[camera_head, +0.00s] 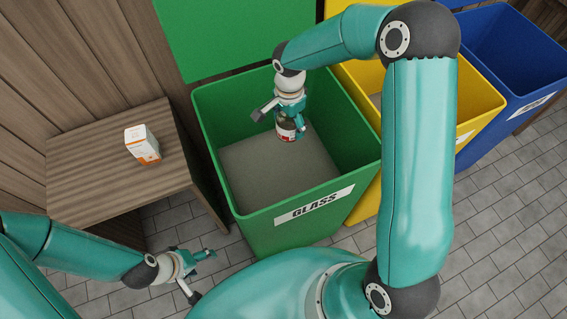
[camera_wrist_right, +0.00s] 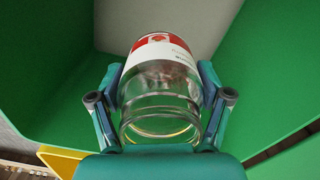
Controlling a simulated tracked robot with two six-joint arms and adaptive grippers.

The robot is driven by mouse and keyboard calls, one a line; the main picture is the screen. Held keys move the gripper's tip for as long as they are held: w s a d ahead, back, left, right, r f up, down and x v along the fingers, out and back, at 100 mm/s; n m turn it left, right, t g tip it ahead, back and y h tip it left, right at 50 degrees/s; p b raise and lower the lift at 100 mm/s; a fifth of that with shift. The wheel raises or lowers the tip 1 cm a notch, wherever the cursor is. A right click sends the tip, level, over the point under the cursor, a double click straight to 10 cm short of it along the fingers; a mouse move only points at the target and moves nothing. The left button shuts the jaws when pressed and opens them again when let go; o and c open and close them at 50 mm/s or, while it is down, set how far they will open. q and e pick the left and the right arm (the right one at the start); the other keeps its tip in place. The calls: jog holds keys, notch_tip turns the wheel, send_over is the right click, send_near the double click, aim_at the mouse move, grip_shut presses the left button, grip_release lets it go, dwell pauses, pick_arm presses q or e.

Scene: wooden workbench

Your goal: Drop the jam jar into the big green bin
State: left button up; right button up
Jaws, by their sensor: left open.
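The jam jar (camera_head: 287,130) is clear glass with a red and white label. My right gripper (camera_head: 283,121) reaches down into the big green bin (camera_head: 250,220), which has a "GLASS" label on its front. In the right wrist view the jar (camera_wrist_right: 162,85) sits between the two fingers of the right gripper (camera_wrist_right: 162,78), with a fingertip against each side. The jar is inside the bin's opening, above its grey floor. My left gripper (camera_head: 203,274) is open and empty, low in front of the bin's left side.
A wooden table (camera_head: 90,165) left of the bin holds a white and orange box (camera_head: 142,145). The green lid (camera_head: 235,35) stands open behind the bin. A yellow bin (camera_head: 475,95) and a blue bin (camera_head: 515,50) stand to the right. Grey paving (camera_head: 500,240) lies in front.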

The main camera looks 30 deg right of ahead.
jog(key=shift+o, duration=1.3)
notch_tip(320, 180, up, 12)
jog(key=shift+w, duration=0.1)
